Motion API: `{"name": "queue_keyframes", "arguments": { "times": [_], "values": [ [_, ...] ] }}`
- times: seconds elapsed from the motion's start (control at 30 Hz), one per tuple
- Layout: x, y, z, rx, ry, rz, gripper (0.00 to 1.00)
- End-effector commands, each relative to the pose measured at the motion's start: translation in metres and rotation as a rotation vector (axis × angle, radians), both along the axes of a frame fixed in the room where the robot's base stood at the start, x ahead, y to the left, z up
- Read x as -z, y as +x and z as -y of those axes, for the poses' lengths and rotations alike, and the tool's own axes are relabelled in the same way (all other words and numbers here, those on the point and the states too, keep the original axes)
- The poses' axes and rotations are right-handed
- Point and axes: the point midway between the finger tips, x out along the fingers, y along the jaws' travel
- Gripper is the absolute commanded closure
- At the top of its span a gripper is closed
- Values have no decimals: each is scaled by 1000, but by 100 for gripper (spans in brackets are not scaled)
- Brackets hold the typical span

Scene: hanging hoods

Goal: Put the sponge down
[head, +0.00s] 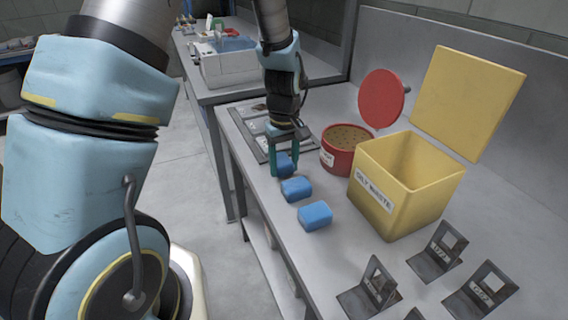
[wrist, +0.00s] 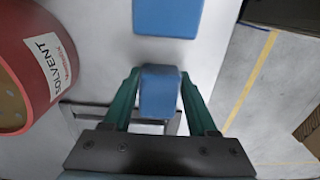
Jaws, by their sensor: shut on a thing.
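A blue sponge (wrist: 160,92) is between the two green fingers of my gripper (head: 284,158), which is shut on it. In the head view the held sponge (head: 285,164) is low over the grey bench (head: 262,208), close to its left edge. I cannot tell whether it touches the top.
A red solvent tin (head: 340,160) with its red lid (head: 382,98) raised stands right of my gripper. Black labelled stands (head: 436,252) are at the near right. A dark-framed rack (head: 252,130) lies behind my gripper.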

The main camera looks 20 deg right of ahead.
Motion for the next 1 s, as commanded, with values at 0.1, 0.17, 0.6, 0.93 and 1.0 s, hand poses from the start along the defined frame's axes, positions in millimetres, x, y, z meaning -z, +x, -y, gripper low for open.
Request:
{"name": "queue_keyframes", "arguments": {
  "times": [0.1,0.17,0.6,0.93,1.0],
  "values": [
    [6,0,0,0,0,0,100],
    [7,0,0,0,-1,1,100],
    [10,0,0,0,-1,1,26],
    [9,0,0,0,-1,1,12],
    [8,0,0,0,-1,1,12]
  ]
}}
